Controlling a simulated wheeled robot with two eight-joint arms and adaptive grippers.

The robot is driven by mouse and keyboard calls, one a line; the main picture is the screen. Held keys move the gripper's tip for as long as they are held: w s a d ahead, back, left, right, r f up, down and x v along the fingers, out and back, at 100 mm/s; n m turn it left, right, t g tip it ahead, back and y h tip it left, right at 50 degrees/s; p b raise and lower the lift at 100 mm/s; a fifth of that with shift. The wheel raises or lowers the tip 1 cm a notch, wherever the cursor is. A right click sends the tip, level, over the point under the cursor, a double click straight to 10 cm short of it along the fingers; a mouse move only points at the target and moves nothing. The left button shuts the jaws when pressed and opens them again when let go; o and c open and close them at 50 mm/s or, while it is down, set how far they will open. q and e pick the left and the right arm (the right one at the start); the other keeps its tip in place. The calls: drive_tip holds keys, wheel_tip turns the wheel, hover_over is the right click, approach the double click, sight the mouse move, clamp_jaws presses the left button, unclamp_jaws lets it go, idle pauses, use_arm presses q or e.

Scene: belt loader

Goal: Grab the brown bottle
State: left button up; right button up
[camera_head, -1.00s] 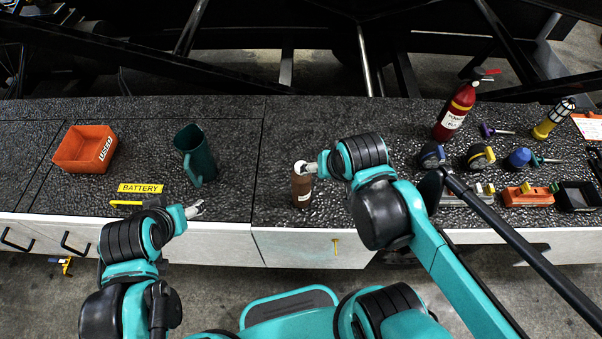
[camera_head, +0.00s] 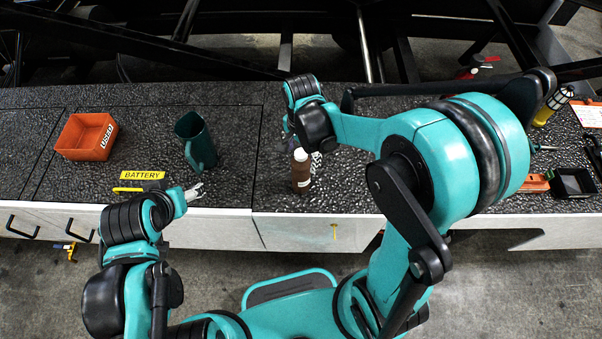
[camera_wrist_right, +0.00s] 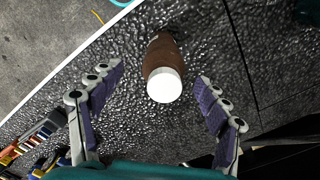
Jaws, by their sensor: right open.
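The brown bottle (camera_head: 301,177) with a white cap stands upright near the front edge of the dark bench. It also shows in the right wrist view (camera_wrist_right: 163,55), cap toward the camera. My right gripper (camera_wrist_right: 161,74) is open. Its purple-padded fingers lie on either side of the bottle in that picture, with gaps to both. In the head view my right gripper (camera_head: 289,137) is just behind and above the bottle, small and partly hidden by its wrist. My left gripper (camera_head: 194,191) is over the front edge at left, near the yellow battery label; its fingers are too small to read.
Tools and a black tray (camera_head: 573,183) lie at right, partly hidden by my right arm. The bench between mug and bottle is clear.

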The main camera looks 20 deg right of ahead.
sight(301, 171)
drive_tip(key=f, duration=0.1)
drive_tip(key=f+b, duration=0.1)
drive_tip(key=f, duration=0.3)
drive_tip(key=shift+w, duration=0.4)
drive_tip(key=c, duration=1.6)
